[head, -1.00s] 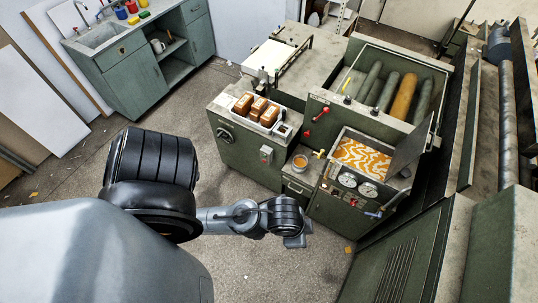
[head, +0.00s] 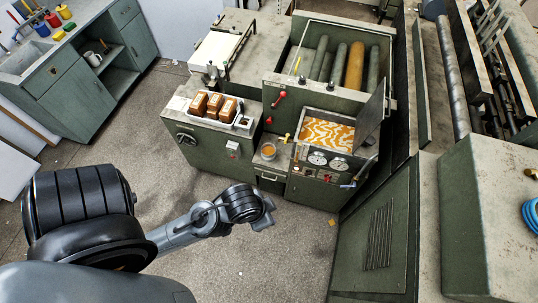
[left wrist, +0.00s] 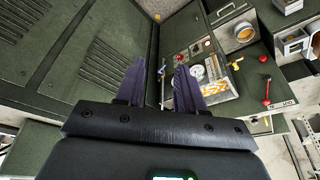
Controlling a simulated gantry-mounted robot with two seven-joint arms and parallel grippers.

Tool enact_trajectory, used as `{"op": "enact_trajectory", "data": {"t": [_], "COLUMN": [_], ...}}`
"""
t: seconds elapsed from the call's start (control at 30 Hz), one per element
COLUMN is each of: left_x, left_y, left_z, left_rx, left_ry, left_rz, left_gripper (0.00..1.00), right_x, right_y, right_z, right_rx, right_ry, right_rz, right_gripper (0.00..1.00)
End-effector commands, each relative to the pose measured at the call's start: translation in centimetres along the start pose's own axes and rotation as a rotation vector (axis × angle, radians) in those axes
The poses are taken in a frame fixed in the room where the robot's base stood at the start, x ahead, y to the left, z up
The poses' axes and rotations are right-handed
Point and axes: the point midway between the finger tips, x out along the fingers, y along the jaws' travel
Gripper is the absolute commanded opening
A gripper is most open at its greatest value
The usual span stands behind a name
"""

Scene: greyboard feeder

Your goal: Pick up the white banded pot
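A small round pot (head: 268,151) with orange contents stands on the low ledge between the two green machine blocks. It also shows at the top of the left wrist view (left wrist: 243,33). A pale pot or mug (head: 93,58) sits on the open shelf of the green cabinet at upper left. I cannot make out bands on either. My left gripper (head: 263,213) hangs over the floor in front of the machine, apart from both. In the left wrist view its two fingers (left wrist: 158,72) are spread with nothing between them. My right gripper is not in view.
A white tray of brown blocks (head: 215,107) stands on the block left of the ledge. Right of it are an orange-patterned pan (head: 327,133), gauges (head: 318,158) and a raised dark lid (head: 370,112). A green cabinet (head: 375,255) bounds the right.

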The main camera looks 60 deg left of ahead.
Motion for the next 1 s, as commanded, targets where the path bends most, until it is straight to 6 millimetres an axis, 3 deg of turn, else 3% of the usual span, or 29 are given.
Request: {"op": "enact_trajectory", "data": {"t": [0.27, 0.67, 1.0], "left_x": [0.00, 0.02, 0.04], "left_y": [-0.08, -0.29, -0.10], "left_z": [0.02, 0.10, -0.56], "left_rx": [0.002, 0.010, -0.009], "left_ry": [0.000, -0.002, 0.033], "left_rz": [-0.002, -0.009, -0.003], "left_gripper": [0.40, 1.00, 1.00], "right_x": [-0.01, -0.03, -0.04], "right_y": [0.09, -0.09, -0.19], "right_z": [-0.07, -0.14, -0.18], "right_rx": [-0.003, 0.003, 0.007], "right_ry": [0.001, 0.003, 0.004], "right_rz": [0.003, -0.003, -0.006], "right_gripper": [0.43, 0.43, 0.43]}}
